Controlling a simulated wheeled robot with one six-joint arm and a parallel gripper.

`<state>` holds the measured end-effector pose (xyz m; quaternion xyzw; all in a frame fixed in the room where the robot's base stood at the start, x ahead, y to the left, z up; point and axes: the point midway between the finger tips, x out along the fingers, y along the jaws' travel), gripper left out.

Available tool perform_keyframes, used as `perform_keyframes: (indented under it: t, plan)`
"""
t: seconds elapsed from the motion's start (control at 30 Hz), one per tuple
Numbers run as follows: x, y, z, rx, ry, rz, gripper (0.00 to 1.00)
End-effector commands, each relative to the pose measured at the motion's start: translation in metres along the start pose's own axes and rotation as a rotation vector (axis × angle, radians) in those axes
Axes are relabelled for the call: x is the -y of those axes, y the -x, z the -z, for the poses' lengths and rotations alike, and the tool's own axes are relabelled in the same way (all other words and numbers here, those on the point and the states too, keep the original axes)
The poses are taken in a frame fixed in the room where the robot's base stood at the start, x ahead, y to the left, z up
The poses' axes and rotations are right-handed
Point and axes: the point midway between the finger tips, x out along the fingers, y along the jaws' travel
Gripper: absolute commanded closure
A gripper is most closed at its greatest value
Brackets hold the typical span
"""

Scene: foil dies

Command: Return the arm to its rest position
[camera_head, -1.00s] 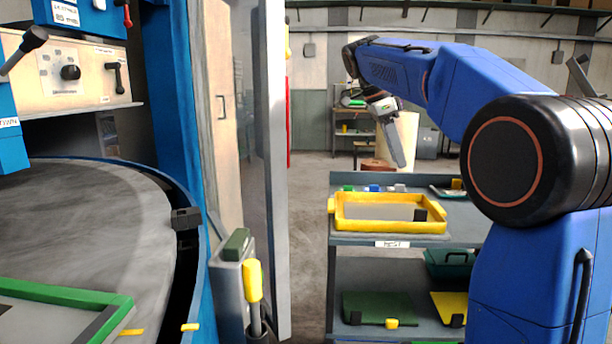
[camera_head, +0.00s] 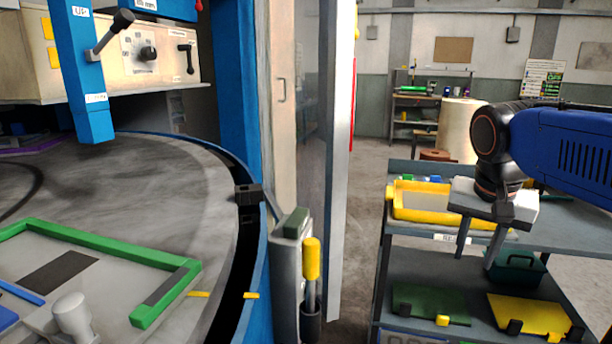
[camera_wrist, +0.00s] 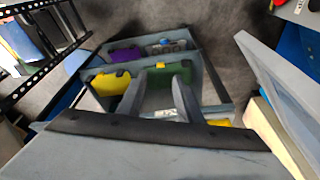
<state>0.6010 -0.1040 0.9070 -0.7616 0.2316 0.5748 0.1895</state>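My arm is bent at the right of the head view. My gripper (camera_head: 478,250) hangs down in front of the cart (camera_head: 565,222). Its two dark fingers are apart with nothing between them. In the wrist view the gripper fingers (camera_wrist: 159,82) also stand apart, with the cart's shelf and a green plate (camera_wrist: 162,98) beyond them. A yellow-rimmed frame (camera_head: 424,185) lies on the cart's top, partly hidden behind my gripper.
The lower shelf bears a green plate (camera_head: 428,300) and a yellow plate (camera_head: 528,315). At left is the round machine table (camera_head: 130,180) with a green-edged frame (camera_head: 110,247). A door panel (camera_head: 340,150) stands between machine and cart. Floor shows behind the cart.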

Motion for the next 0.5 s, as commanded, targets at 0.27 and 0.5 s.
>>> perform_keyframes:
  t: [0.27,0.5]
  plan:
    - [-0.024,-0.057,-0.084,-0.057,0.326,0.112,0.68]
    - [-0.036,-0.098,-0.133,-0.115,0.527,0.171,0.68]
